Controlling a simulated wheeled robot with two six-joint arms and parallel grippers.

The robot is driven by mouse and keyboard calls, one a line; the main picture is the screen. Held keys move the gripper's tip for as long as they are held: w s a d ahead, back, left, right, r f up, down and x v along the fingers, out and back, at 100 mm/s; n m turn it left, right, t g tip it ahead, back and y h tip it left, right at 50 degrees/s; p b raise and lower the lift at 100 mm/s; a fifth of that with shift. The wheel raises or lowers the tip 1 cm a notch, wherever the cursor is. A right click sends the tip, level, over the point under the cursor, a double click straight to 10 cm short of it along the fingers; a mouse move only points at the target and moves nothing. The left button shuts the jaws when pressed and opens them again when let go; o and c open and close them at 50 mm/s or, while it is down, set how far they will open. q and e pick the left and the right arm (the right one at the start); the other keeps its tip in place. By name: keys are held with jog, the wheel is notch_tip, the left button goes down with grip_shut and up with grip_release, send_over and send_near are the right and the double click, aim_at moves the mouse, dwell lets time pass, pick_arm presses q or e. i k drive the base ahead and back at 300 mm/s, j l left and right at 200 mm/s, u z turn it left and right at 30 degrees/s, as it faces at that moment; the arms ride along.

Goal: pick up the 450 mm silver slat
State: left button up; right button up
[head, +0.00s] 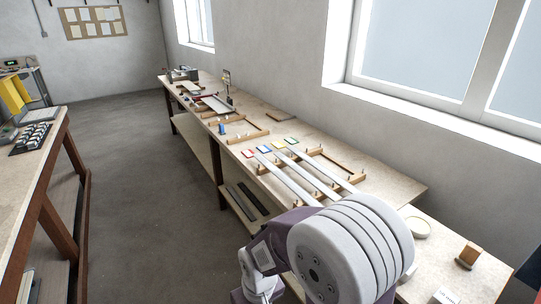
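Three long, pale silver slats lie side by side across wooden supports on the long bench: a left slat (285,179), a middle slat (306,175) and a right slat (324,170). I cannot tell which one is 450 mm. Their near ends come close to my arm in the picture, which may hide part of them. One of my arms, purple and white, fills the lower right. Neither gripper shows, so I cannot see any hold on a slat.
Red (247,154), blue (264,149), yellow and green tabs lie beyond the slats. A wooden frame (343,172) lies to their right. Dark strips (241,203) rest on the lower shelf. Another bench (38,150) stands at left. The floor (150,190) between is clear.

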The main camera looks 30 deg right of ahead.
aim_at(319, 185)
jog(key=i+z, duration=0.25)
jog(key=i, duration=0.3)
jog(key=i+j+z, duration=0.3)
jog(key=i, duration=0.2)
jog(key=i+j+z, duration=0.25)
jog(key=i, duration=0.25)
jog(key=i+z, duration=0.25)
jog(key=z, duration=0.2)
jog(key=i+j+z, duration=0.15)
jog(key=z, duration=0.25)
jog(key=i+j+z, duration=0.25)
jog(key=z, duration=0.2)
jog(key=i+j+z, duration=0.25)
jog(key=z, duration=0.15)
jog(key=i+j+z, duration=0.15)
jog(key=j+z, duration=0.3)
jog(key=i+j+z, duration=0.1)
jog(key=j+z, duration=0.3)
jog(key=l, duration=0.1)
